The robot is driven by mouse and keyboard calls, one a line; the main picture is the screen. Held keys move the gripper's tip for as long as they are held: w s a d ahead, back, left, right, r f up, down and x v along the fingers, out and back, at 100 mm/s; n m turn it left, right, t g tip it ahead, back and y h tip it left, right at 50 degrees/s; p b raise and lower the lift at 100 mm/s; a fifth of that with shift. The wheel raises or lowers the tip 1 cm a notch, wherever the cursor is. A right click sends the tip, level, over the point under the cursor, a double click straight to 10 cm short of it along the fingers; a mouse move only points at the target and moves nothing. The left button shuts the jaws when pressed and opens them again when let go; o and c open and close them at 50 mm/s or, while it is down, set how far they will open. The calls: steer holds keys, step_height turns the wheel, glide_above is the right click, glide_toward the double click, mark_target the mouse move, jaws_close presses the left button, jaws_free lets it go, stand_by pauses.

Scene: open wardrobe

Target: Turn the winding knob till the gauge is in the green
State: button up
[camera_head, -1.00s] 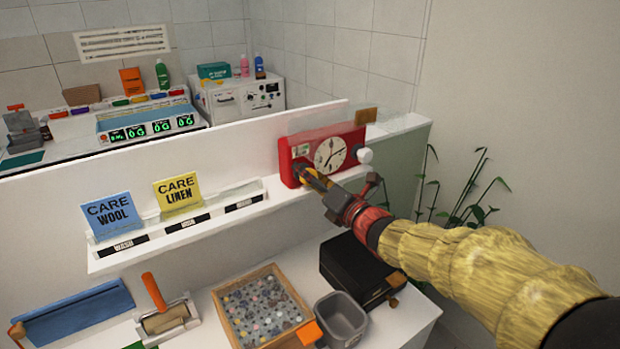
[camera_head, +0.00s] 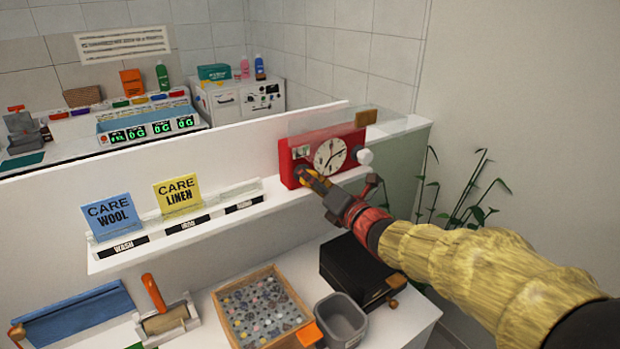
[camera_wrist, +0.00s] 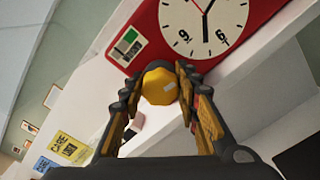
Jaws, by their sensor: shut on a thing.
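A red box (camera_head: 291,149) with a round white clock dial (camera_head: 330,156) stands on the right part of the white shelf. A white knob (camera_head: 365,156) sticks out at its right side. My gripper (camera_head: 305,172) reaches the lower left of the box's front. In the wrist view my gripper (camera_wrist: 160,92) is shut on a yellow knob (camera_wrist: 159,86), with a finger on each side. A small gauge (camera_wrist: 127,45) with a green and a white part shows above the knob in the wrist view. I cannot read its pointer.
Blue (camera_head: 109,216) and yellow (camera_head: 177,191) care cards stand on the shelf to the left. Below are a wooden tray of buttons (camera_head: 222,310), a grey bin (camera_head: 341,320) and a black box (camera_head: 353,262). A plant (camera_head: 470,200) stands right of the shelf.

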steer(key=shift+m, duration=0.3)
steer(key=m, duration=0.3)
steer(key=shift+f+m+b, duration=0.1)
steer(key=shift+m+b, duration=0.2)
steer(key=shift+b, duration=0.05)
steer(key=m, duration=0.5)
steer(key=shift+p, duration=0.4)
steer(key=m+p, duration=0.1)
steer(key=m, duration=0.4)
steer(key=shift+f+p, duration=0.1)
steer(key=shift+p, duration=0.2)
steer(key=m+p, duration=0.2)
steer(key=m, duration=0.3)
steer(key=shift+p, duration=0.3)
steer(key=m+p, duration=0.2)
steer(key=m, duration=0.3)
steer(key=shift+f, duration=0.1)
steer(key=m+p, duration=0.3)
steer(key=m, duration=0.2)
steer(key=shift+s+a+p, duration=0.1)
steer(key=shift+p, duration=0.2)
steer(key=m+p, duration=0.3)
steer(key=m, duration=0.2)
steer(key=shift+m, duration=0.4)
steer(key=m+p, duration=0.2)
steer(key=m, duration=0.2)
steer(key=shift+a+m+p, duration=0.1)
steer(key=shift+m+p, duration=0.25)
steer(key=shift+m, duration=0.05)
